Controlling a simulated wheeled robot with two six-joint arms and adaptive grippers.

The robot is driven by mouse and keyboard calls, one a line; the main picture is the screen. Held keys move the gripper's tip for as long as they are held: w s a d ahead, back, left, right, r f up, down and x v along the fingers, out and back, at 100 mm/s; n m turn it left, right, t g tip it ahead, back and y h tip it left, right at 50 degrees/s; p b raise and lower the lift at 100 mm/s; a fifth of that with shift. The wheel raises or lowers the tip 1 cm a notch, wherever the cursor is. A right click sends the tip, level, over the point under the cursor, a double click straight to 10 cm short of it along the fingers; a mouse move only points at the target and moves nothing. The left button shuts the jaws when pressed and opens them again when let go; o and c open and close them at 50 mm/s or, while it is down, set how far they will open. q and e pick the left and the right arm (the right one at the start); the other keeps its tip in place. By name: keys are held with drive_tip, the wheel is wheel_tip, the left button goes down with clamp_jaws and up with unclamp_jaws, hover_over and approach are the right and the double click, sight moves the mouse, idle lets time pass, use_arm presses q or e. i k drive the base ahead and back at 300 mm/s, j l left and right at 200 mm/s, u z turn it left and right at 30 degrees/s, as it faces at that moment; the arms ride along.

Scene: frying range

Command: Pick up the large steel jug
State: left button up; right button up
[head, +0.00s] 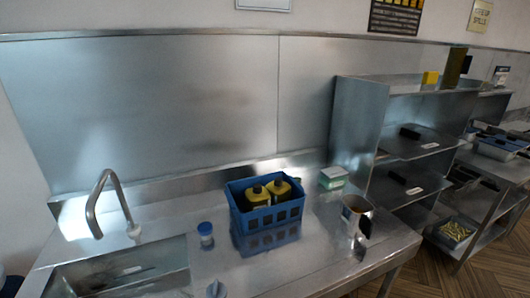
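A steel jug (354,210) stands upright on the steel counter, right of the blue crate and near the counter's right end. It has an open top, and a dark part, perhaps its handle, shows on its right side. Nothing holds it. Neither of my grippers is in the head view.
A blue crate (266,240) with yellow bottles (279,187) stands mid-counter. A small blue-lidded container (206,234) is at its left, and a green-and-white box (333,177) behind the jug. A sink (120,278) with a curved tap (96,205) is left; steel shelves (412,145) stand right.

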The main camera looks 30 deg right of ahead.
sight(357, 219)
drive_tip(key=z, duration=0.4)
drive_tip(key=l+z, duration=0.1)
drive_tip(key=z, duration=0.3)
drive_tip(key=i+z, duration=0.1)
drive_tip(key=z, duration=0.7)
drive_tip(key=i+l, duration=0.05)
